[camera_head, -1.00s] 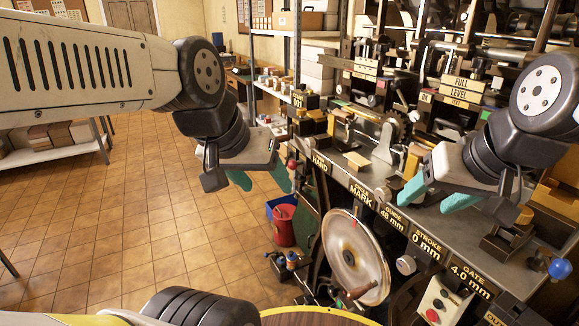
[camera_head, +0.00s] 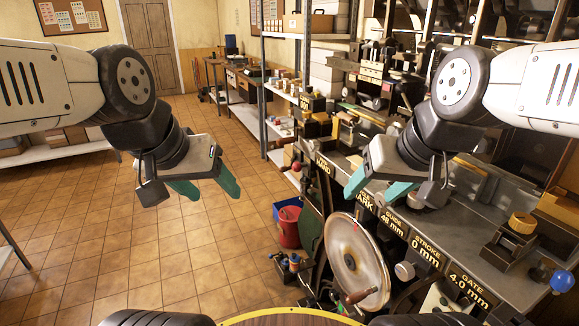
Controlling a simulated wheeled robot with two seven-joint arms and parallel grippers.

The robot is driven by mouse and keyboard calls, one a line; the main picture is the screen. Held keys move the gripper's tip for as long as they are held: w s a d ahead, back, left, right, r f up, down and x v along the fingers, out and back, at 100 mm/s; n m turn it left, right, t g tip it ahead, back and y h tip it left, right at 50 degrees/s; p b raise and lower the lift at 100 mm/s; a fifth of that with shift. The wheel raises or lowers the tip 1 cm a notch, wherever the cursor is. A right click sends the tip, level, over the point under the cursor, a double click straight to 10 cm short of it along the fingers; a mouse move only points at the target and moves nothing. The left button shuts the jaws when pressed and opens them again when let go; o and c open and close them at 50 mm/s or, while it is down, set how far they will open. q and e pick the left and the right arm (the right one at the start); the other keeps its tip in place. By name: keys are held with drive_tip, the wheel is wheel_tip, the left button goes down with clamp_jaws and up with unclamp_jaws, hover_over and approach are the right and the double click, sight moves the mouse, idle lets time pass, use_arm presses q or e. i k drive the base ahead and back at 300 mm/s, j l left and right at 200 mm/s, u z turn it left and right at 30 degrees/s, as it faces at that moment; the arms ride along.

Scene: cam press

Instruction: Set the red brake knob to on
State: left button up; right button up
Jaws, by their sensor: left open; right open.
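My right gripper (camera_head: 376,190) is open and empty in front of the press bench, right of the red knob, hiding part of the bench and the MARK label.
A large handwheel (camera_head: 352,262) stands below the labels. A blue ball knob (camera_head: 561,280) is at the right. Shelves (camera_head: 296,110) stand behind. The tiled floor (camera_head: 180,260) at left is clear.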

sight(297, 166)
drive_tip(key=i+j+u, duration=0.2)
drive_tip(key=u, duration=0.15)
drive_tip(key=i+j+u, duration=0.2)
drive_tip(key=j+u, duration=0.15)
